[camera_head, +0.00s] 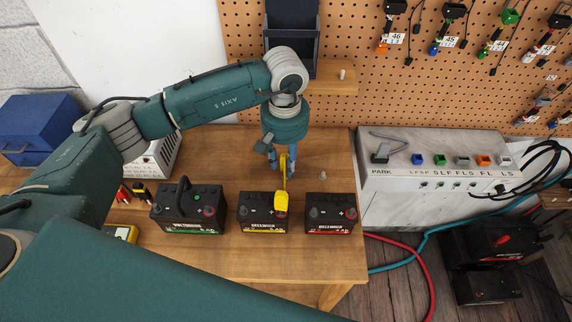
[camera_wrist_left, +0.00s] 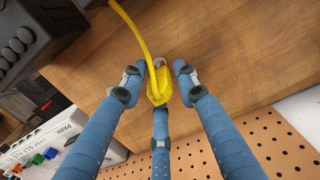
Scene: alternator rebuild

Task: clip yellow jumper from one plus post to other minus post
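Three black batteries stand in a row on the wooden table: a green-labelled one (camera_head: 188,225), a yellow-labelled one (camera_head: 262,228) and a red-labelled one (camera_head: 330,228). One yellow clip (camera_head: 281,203) sits at the right-hand post of the yellow-labelled battery, by its plus mark, and covers it. The yellow jumper cable (camera_wrist_left: 136,30) runs up from there to my left gripper (camera_head: 283,158). In the left wrist view, the three blue fingers (camera_wrist_left: 160,90) close around the other yellow clip (camera_wrist_left: 158,88). The red-labelled battery has a dark left post (camera_head: 314,212) and a red right post (camera_head: 351,213). My right gripper is out of view.
A grey switch panel (camera_head: 440,175) stands to the right, with red and teal cables beside it. A pegboard (camera_head: 400,80) with hanging leads is behind. Small red, black and yellow clips (camera_head: 130,193) lie at left. The table front is mostly clear.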

